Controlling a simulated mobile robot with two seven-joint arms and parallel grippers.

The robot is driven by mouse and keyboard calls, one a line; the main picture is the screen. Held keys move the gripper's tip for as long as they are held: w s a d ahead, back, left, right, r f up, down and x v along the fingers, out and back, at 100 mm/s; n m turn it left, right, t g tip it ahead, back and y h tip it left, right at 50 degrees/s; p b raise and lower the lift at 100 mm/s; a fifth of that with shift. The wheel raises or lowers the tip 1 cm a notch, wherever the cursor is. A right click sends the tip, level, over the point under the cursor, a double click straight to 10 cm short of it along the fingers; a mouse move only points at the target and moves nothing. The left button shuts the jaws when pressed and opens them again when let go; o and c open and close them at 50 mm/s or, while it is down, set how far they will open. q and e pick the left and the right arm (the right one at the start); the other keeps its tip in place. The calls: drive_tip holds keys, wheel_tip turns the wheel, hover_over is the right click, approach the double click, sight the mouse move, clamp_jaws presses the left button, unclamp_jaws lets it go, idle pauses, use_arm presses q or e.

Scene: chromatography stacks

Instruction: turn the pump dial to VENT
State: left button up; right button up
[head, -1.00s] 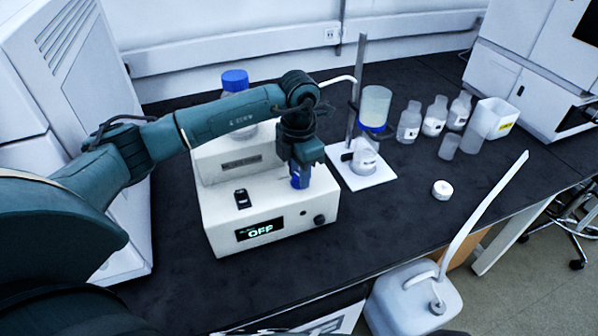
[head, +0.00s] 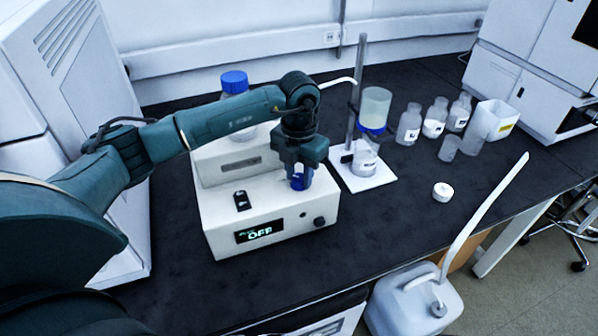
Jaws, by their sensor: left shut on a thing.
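The white pump box (head: 270,218) stands on the dark bench, with a lit display (head: 259,233) on its front reading OFF. A blue dial (head: 298,181) sits on the top of the box, towards its right side. My left gripper (head: 299,180) comes down from above and is shut on the blue dial, hiding much of it. No marks around the dial can be read. A black switch (head: 242,201) is on the box top left of the dial. A dark knob (head: 319,222) is on the front. My right gripper does not show.
A blue-capped bottle (head: 234,84) stands behind the pump. A stand (head: 356,100) with a filter flask (head: 364,160) is to the right, then several bottles and a white bin (head: 497,117). A white jug (head: 412,300) is below the bench's front edge.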

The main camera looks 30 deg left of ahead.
sight(299, 178)
use_arm(q)
drive_tip(key=o, duration=1)
drive_tip(key=shift+c, duration=0.2)
drive_tip(key=shift+r, duration=0.15)
wheel_tip(299, 178, up, 13)
drive_tip(key=b, duration=0.1)
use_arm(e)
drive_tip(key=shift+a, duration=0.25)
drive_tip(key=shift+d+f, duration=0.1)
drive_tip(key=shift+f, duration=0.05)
